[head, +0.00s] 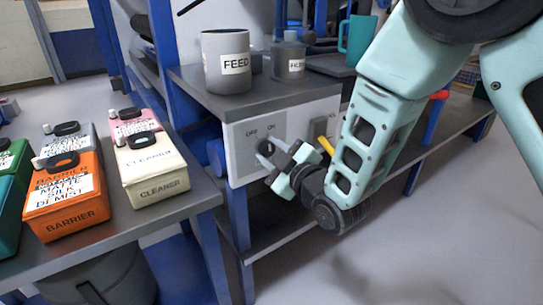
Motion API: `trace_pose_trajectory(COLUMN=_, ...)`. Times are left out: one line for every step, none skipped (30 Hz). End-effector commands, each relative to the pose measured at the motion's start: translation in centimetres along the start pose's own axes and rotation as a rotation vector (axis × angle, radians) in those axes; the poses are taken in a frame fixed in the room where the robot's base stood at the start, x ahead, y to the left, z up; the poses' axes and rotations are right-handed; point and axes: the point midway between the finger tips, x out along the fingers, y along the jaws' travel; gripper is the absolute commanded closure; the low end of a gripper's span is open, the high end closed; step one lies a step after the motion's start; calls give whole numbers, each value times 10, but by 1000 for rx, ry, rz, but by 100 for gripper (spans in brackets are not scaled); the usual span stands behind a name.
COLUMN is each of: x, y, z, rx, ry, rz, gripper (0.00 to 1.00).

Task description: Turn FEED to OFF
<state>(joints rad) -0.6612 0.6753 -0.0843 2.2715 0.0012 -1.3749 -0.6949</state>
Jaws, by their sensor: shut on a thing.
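A pale control panel (245,153) is on the front of the grey-topped bench, with OFF printed at left and ON at right. A dark knob (266,146) sits just below these words. My gripper (266,149) reaches it from the lower right and is shut on it, one finger above and one below. The fingers partly hide the knob, so its pointing direction cannot be told. A grey cup (226,83) labelled FEED stands on the bench directly above the panel.
A yellow handle (324,145) is close right of my gripper, and a red-ended lever (440,95) is farther right. A grey bottle (289,60) and teal mug (357,38) stand behind.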

Motion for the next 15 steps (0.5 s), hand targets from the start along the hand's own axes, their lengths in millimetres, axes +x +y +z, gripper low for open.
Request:
trace_pose_trajectory(x=0, y=-2, z=0, rx=-42, ry=0, rz=-2, gripper=89)
trace_pose_trajectory(x=0, y=-2, z=0, rx=-69, ry=0, rz=-2, gripper=89)
trace_pose_trajectory(x=0, y=-2, z=0, rx=-104, ry=0, rz=-2, gripper=89)
trace_pose_trajectory(x=0, y=-2, z=1, rx=-131, ry=0, rz=-2, gripper=89)
trace_pose_trajectory(x=0, y=-1, z=1, rx=-155, ry=-1, rz=-2, gripper=89)
trace_pose_trajectory(x=0, y=-1, z=1, rx=-187, ry=0, rz=-2, gripper=89)
trace_pose_trajectory(x=-1, y=-2, z=0, rx=-210, ry=0, rz=-3, gripper=89)
trace_pose_trajectory(x=-1, y=-2, z=0, rx=-233, ry=0, rz=-3, gripper=89)
trace_pose_trajectory(x=-1, y=-1, z=0, rx=-261, ry=0, rz=-2, gripper=89)
trace_pose_trajectory(x=-1, y=-1, z=0, rx=-281, ry=-1, rz=-2, gripper=89)
trace_pose_trajectory(x=-1, y=-1, z=1, rx=-300, ry=-1, rz=-2, gripper=89)
trace_pose_trajectory(x=-1, y=-1, z=0, rx=-323, ry=-1, rz=-2, gripper=89)
trace_pose_trajectory(x=-1, y=-1, z=0, rx=-340, ry=-1, rz=-2, gripper=89)
trace_pose_trajectory(x=-1, y=-1, z=0, rx=-355, ry=-1, rz=-3, gripper=89)
trace_pose_trajectory(x=-1, y=-1, z=0, rx=-374, ry=-1, rz=-3, gripper=89)
